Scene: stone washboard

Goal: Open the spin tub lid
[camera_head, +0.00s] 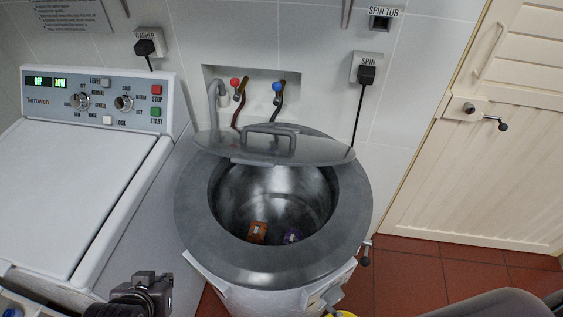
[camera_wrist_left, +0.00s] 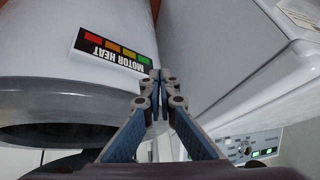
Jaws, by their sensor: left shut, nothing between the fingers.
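The spin tub (camera_head: 205,235) is a round drum with a wide dark grey rim. Its flat grey lid (camera_head: 320,150), with a bar handle (camera_head: 270,140), is tilted up at the back of the rim. Most of the round opening is uncovered, and the metal inside shows. My left gripper (camera_head: 142,292) is at the bottom of the head view, in front of and left of the tub, away from the lid. In the left wrist view its fingers (camera_wrist_left: 160,78) are shut with nothing between them, near the tub's side with a "MOTOR HEAT" label (camera_wrist_left: 113,50). My right gripper cannot be made out.
A white washer (camera_head: 75,195) with a control panel stands at left. Taps with red and blue knobs are behind the lid. A cream door (camera_head: 490,170) and red tiled floor are at right.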

